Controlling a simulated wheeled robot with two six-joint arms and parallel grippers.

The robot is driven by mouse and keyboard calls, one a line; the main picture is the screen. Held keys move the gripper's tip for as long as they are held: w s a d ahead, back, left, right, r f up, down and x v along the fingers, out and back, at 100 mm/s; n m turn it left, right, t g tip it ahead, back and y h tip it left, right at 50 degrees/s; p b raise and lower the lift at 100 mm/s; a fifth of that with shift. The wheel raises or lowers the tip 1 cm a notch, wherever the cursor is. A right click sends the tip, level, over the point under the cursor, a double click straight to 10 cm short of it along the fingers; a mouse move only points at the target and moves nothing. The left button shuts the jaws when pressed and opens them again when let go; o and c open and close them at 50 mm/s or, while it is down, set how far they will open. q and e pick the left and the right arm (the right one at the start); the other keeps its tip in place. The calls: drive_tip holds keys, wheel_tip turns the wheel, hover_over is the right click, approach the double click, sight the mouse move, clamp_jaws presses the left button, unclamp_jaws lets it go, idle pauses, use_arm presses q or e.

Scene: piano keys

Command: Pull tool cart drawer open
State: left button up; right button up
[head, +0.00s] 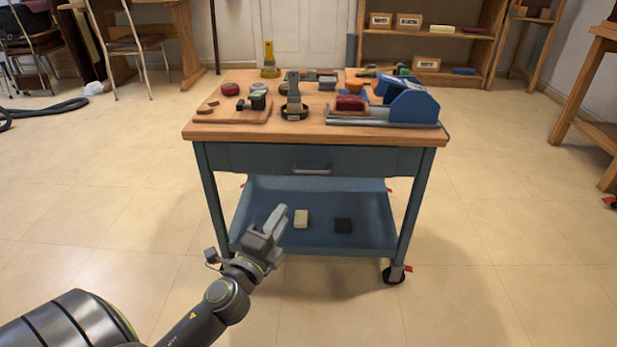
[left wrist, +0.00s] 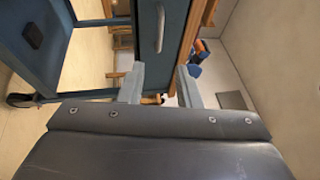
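The tool cart has a wooden top (head: 230,132) and a blue-grey frame. Its drawer (head: 250,158) sits just under the top and looks shut, flush with the frame. A silver bar handle (head: 312,168) is at the middle of the drawer front. My left gripper (head: 275,222) is below and left of the handle, in front of the lower shelf, apart from the cart. In the left wrist view the gripper (left wrist: 160,85) has its two fingers apart with nothing between them. The handle (left wrist: 159,28) shows beyond the fingertips. My right gripper is out of view.
The top holds a blue tool (head: 412,106), a grey and black tool (head: 293,95) and small items. The blue lower shelf (head: 265,225) bears a pale block (head: 301,218) and a dark block (head: 343,225). The floor before the cart is clear.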

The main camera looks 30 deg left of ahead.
use_arm(q)
drive_tip(key=x, duration=1.4)
drive_tip(key=shift+w, duration=0.4)
drive_tip(key=shift+c, duration=0.3)
clamp_jaws()
